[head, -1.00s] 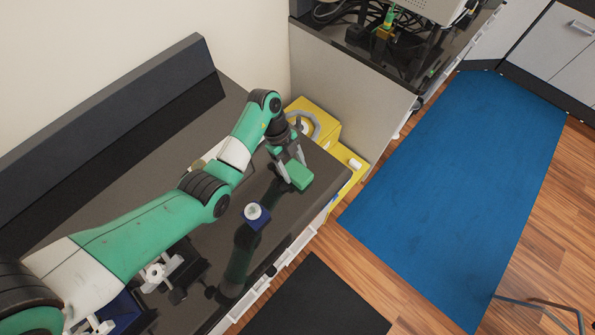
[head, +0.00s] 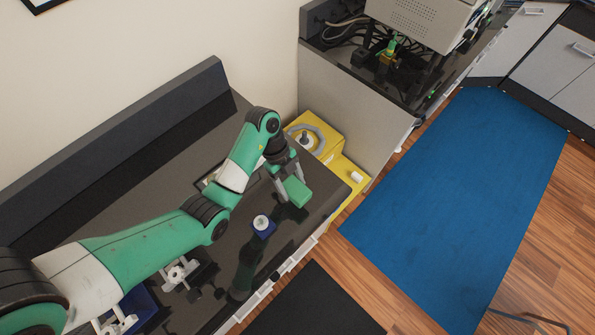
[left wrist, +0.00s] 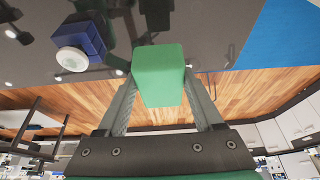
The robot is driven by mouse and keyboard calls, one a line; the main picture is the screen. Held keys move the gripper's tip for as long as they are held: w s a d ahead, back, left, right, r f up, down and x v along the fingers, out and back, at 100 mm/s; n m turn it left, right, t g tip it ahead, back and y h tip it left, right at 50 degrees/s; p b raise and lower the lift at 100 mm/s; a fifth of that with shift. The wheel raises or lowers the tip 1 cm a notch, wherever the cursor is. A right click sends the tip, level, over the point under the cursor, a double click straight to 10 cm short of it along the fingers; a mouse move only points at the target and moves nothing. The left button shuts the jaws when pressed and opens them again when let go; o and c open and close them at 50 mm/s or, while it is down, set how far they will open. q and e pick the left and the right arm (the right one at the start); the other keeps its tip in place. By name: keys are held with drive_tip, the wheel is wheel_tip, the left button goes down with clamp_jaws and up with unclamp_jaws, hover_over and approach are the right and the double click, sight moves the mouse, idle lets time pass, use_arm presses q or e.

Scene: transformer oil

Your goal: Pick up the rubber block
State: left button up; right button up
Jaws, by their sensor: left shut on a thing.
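The green rubber block (head: 297,192) is between the fingertips of my left gripper (head: 287,191), near the right end of the dark glossy counter. In the left wrist view the block (left wrist: 160,75) sits between both grey fingers, and my left gripper (left wrist: 160,92) is shut on it. A dark reflection shows below the block in the head view; the exact gap to the counter is hard to tell. My right gripper is not in view.
A small blue block with a white round top (head: 262,226) stands on the counter (head: 130,190) in front of my left arm. A yellow case (head: 325,142) stands past the counter's right end. A blue mat (head: 460,200) lies on the floor.

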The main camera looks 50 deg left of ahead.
use_arm(q)
drive_tip(key=s+d+r+p, duration=0.4)
drive_tip(key=s+p, duration=0.3)
drive_tip(key=s, duration=0.2)
drive_tip(key=shift+r, duration=0.45)
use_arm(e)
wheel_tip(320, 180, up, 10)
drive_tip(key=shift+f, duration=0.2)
